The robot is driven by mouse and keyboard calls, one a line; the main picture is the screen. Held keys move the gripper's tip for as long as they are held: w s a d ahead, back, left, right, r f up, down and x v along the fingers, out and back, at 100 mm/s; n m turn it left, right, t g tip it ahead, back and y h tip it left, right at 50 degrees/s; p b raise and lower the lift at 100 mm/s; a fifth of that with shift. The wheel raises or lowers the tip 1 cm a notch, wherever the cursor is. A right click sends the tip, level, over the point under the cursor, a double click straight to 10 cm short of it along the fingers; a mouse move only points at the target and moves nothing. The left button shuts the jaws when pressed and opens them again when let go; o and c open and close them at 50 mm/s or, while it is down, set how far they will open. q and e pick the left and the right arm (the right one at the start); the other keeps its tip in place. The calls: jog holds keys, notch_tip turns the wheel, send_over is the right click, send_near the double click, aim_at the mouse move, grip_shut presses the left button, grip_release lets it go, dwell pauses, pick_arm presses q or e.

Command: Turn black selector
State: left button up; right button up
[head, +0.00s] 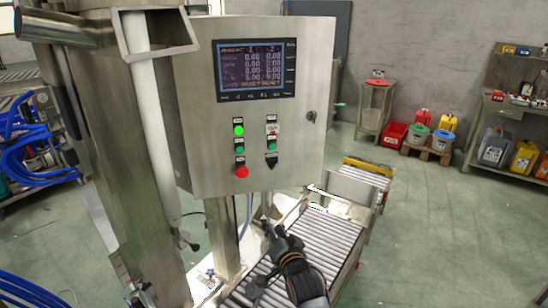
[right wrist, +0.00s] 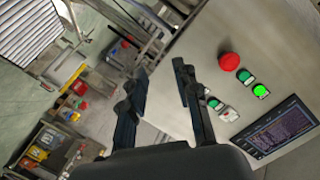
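The black selector (head: 271,160) is the lowest control in the right column on the front of the steel control cabinet (head: 210,160). It sits under a green button (head: 271,146). My right gripper (head: 270,229) is below the cabinet's lower edge, apart from the selector. In the right wrist view its two black fingers (right wrist: 160,84) are spread with nothing between them. The right-hand finger there covers part of the panel, and the selector cannot be made out. My left gripper is not in view.
A red button (head: 241,172) and a lit green button (head: 238,130) are in the left column. A display (head: 255,70) is above. A roller conveyor (head: 325,240) runs beneath the cabinet. A key lock (head: 311,117) is at the cabinet's right edge. Open floor lies to the right.

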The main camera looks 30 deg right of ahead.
jog(key=s+d+r+m+t+h, duration=0.1)
jog(key=s+d+r+m+h, duration=0.15)
jog(key=r, duration=0.85)
jog(key=p, duration=0.4)
send_near(275, 166)
jog(key=shift+t+y, duration=0.3)
jog(key=shift+y, duration=0.05)
jog(key=x, duration=0.7)
jog(key=shift+d, duration=0.2)
jog(key=shift+w+d, duration=0.2)
jog(key=shift+w, duration=0.3)
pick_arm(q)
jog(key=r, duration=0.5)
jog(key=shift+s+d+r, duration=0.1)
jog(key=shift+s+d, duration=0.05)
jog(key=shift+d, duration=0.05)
pick_arm(e)
jog(key=shift+f, duration=0.1)
jog(key=shift+c, duration=0.2)
grip_shut()
